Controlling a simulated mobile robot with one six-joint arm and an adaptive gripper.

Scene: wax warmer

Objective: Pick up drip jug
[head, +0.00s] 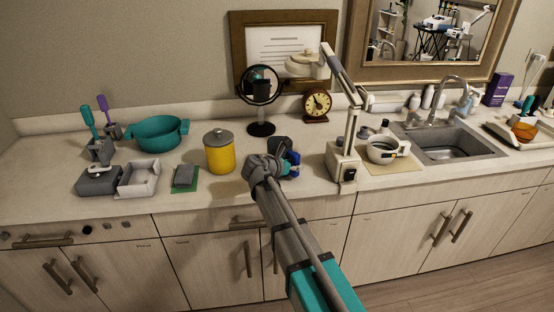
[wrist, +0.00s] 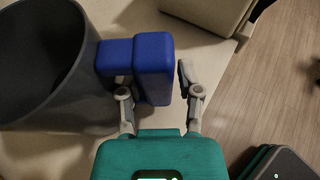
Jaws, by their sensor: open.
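The drip jug is a dark grey, open-topped vessel (wrist: 40,70) with a chunky blue handle (wrist: 153,65), filling the left of the wrist view. In the head view the jug (head: 279,144) stands on the counter, partly hidden behind my gripper (head: 284,162). In the wrist view my open gripper (wrist: 155,88) has one finger on each side of the handle's outer bar. The left finger is by the gap between jug wall and handle, its tip close to the blue. The right finger is apart from the handle, with a small gap.
A white lamp base (head: 343,165) stands close to the right of the jug. A yellow canister (head: 219,153) is to its left, and a round mirror (head: 260,95) and clock (head: 317,105) stand behind. The counter's front edge lies below my arm.

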